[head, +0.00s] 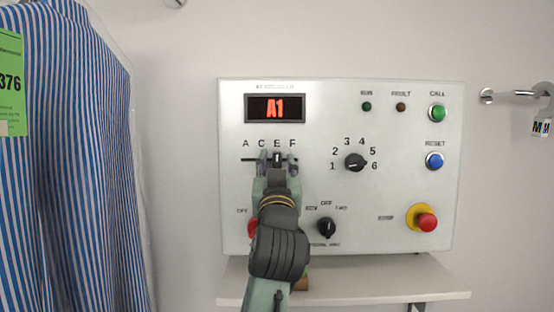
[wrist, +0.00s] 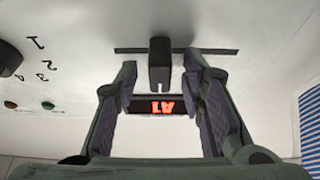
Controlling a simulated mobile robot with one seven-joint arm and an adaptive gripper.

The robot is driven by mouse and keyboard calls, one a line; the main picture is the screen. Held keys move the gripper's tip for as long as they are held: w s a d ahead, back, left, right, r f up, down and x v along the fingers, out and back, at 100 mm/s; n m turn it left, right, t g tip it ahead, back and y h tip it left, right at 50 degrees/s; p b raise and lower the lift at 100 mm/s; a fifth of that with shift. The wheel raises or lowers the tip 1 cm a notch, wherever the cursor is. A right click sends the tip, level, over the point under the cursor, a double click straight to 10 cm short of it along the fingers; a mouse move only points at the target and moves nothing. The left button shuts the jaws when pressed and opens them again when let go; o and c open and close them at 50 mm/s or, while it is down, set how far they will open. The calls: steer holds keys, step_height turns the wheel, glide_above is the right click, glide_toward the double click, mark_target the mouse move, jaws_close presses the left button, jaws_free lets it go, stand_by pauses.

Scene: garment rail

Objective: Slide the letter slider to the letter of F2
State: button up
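The letter slider's dark knob (head: 277,158) sits in a horizontal slot below the letters A, C, E, F and appears under the E. It also shows in the wrist view as a dark block (wrist: 160,62) on the slot. My gripper (head: 278,164) is in front of the panel, with its fingers to the left and right of the knob. In the wrist view my gripper (wrist: 160,80) is open, with gaps between the fingers and the knob. The display (head: 275,108) reads A1 in red. My arm hides part of the panel below the slot.
The panel (head: 340,210) also carries a number dial (head: 356,162), a lower black knob (head: 325,228), green (head: 438,113) and blue (head: 435,160) buttons and a red stop button (head: 426,221). A shelf (head: 390,287) juts out below. A striped shirt (head: 70,170) hangs left.

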steer(key=shift+w+r, duration=0.1)
steer(key=shift+w, duration=0.1)
jaws_close()
stand_by(0.4)
stand_by(0.4)
